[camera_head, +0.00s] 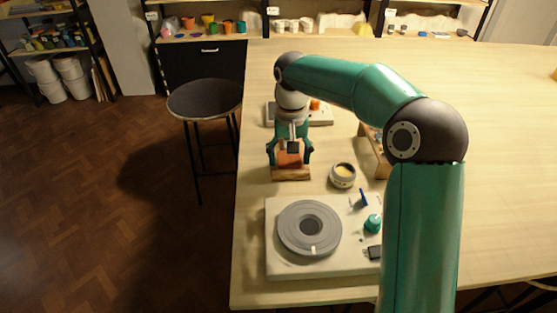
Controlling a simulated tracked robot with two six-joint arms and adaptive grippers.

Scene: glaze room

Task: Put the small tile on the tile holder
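The small tile (289,160) is reddish brown and shows in the head view, low between the fingers of my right gripper (290,157). The fingers stand wide apart, one on each side of it; I cannot tell whether they touch its edges. A pale wooden block, which looks like the tile holder (291,174), sits on the table right below the tile. I cannot tell whether the tile rests on it or is just above. The gripper's body hides the tile's upper part. My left gripper is not in view.
A white board with a grey round wheel (310,228) lies in front of the holder. A small round jar (343,175) stands to the right. A flat device (320,114) and a wooden rack (370,150) are behind and right. The table's left edge is close.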

